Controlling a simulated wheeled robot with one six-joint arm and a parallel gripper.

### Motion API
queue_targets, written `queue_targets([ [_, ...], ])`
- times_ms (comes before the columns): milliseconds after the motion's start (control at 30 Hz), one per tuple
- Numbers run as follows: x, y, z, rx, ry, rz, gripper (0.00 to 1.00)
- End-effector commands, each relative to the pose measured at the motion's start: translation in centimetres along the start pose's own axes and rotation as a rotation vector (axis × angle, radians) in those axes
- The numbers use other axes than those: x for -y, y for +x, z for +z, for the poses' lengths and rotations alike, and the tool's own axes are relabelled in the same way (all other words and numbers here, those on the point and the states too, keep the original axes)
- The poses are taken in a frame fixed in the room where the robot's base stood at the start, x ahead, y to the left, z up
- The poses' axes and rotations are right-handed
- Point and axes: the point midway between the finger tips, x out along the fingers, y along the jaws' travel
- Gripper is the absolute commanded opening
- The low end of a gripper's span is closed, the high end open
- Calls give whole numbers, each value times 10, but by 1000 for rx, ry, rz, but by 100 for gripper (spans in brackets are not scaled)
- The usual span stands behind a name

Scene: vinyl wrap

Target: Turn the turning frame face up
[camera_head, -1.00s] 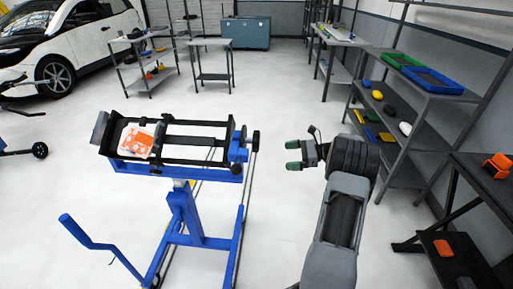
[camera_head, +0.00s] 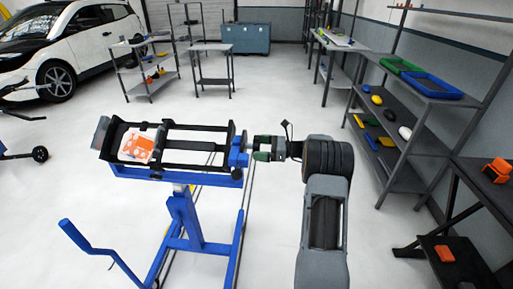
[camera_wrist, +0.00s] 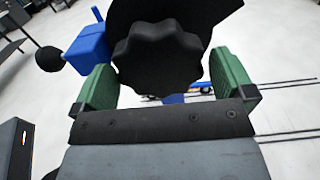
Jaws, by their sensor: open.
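The turning frame (camera_head: 200,127) is a black rectangular frame on a blue stand (camera_head: 190,215), left of centre in the head view. An orange and white piece (camera_head: 138,146) lies in its left part. A black lobed knob (camera_wrist: 158,58) at the frame's right end fills the upper middle of the wrist view. My gripper (camera_head: 257,148) is at that right end, with its green fingers open. In the wrist view the fingers (camera_wrist: 160,85) stand on either side of the knob, with gaps visible. In the head view the fingers largely hide the knob.
A blue block with a small black ball knob (camera_wrist: 50,58) sits close to the left finger. Shelves with trays (camera_head: 425,85) stand on the right. The floor between is clear.

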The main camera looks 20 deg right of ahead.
Motion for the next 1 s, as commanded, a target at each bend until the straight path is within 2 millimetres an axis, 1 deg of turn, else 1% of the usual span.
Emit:
queue_targets([
  [100,0,10,0,0,0,1,100],
  [200,0,14,0,0,0,1,100],
  [533,0,16,0,0,0,0,100],
  [567,0,16,0,0,0,0,98],
  [1000,0,16,0,-1,0,0,56],
])
